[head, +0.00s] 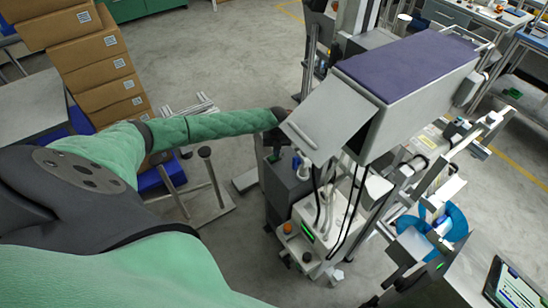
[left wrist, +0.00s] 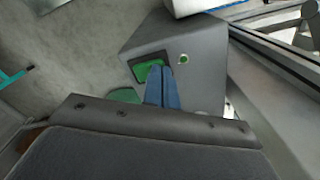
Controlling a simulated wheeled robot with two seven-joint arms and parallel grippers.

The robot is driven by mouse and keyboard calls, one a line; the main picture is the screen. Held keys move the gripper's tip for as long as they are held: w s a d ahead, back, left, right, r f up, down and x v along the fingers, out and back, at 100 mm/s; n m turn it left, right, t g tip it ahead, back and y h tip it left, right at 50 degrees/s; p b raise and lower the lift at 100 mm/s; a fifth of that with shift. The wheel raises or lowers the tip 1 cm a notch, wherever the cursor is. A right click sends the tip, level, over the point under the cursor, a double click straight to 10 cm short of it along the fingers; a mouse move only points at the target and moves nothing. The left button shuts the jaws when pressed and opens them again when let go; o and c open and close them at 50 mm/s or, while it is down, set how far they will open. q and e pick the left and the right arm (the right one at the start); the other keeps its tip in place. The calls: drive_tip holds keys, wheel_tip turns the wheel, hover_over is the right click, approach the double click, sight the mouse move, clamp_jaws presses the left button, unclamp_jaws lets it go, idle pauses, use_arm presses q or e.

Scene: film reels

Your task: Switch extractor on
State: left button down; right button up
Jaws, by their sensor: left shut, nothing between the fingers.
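The extractor is a grey box-shaped unit (head: 286,188) standing at the left side of the machine in the head view. In the left wrist view the grey box (left wrist: 205,85) shows a face with a green panel (left wrist: 147,70) and a small round green button (left wrist: 184,59). My left gripper (left wrist: 162,70) is shut and empty, its blue fingers pointing at this face. The fingertips are just below and left of the button, beside the green panel. I cannot tell whether they touch the face. In the head view my left gripper (head: 275,156) is small and partly hidden at the box.
A large machine with a purple-topped housing (head: 410,62) and a tilted grey flap (head: 330,115) overhangs the box. Cables hang beside it. Stacked cartons (head: 95,60) stand at the back left. A tablet (head: 512,288) lies at the lower right. Grey floor is open behind the arm.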

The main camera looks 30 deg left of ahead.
use_arm(q)
drive_tip(key=shift+r+p, duration=2.45)
drive_tip(key=shift+r, duration=1)
drive_tip(key=shift+s+f, duration=0.1)
